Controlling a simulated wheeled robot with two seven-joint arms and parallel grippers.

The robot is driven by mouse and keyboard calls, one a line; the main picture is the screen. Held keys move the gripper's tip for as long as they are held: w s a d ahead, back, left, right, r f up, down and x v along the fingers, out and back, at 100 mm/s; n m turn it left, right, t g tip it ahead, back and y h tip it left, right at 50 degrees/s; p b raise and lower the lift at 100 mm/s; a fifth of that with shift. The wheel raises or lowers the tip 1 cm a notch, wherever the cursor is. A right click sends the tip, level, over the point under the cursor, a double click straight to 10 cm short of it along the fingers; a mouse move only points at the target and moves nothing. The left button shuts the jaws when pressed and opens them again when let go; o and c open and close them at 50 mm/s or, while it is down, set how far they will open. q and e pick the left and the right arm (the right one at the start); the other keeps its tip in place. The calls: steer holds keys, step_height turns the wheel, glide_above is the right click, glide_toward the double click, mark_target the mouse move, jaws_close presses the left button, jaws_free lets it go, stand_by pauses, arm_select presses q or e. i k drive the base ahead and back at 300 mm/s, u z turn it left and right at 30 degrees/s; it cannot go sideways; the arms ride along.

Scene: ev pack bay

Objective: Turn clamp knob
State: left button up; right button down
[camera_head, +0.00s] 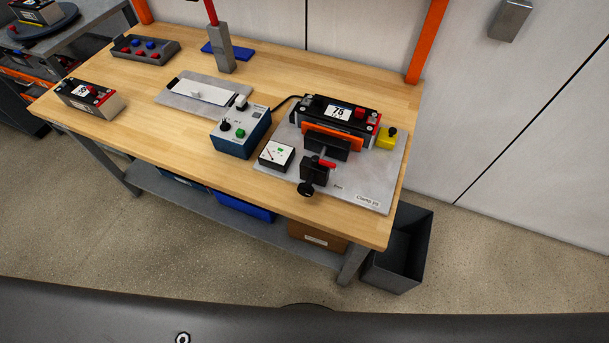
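The clamp jig has a light grey base plate (371,195) on the right part of the wooden workbench. A black round clamp knob (305,189) sits at the front of the jig, on a black clamp block (314,170) with a red piece on top. A battery module (337,111) with a label that seems to read 79 stands on the plate behind an orange and black clamp jaw (326,142). I cannot tell whether the jaw touches the module. Neither of my grippers shows in the head view.
A gauge (276,155) and a blue control box (240,132) stand left of the clamp. A yellow button box (387,138) is at its right. A second battery module (91,99) is at the bench's left. A dark open bin (399,252) stands on the floor at right.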

mark_target(306, 189)
steer(key=z, duration=0.55)
steer(key=k, duration=1.3)
steer(key=z, duration=0.75)
steer(key=i, duration=0.45)
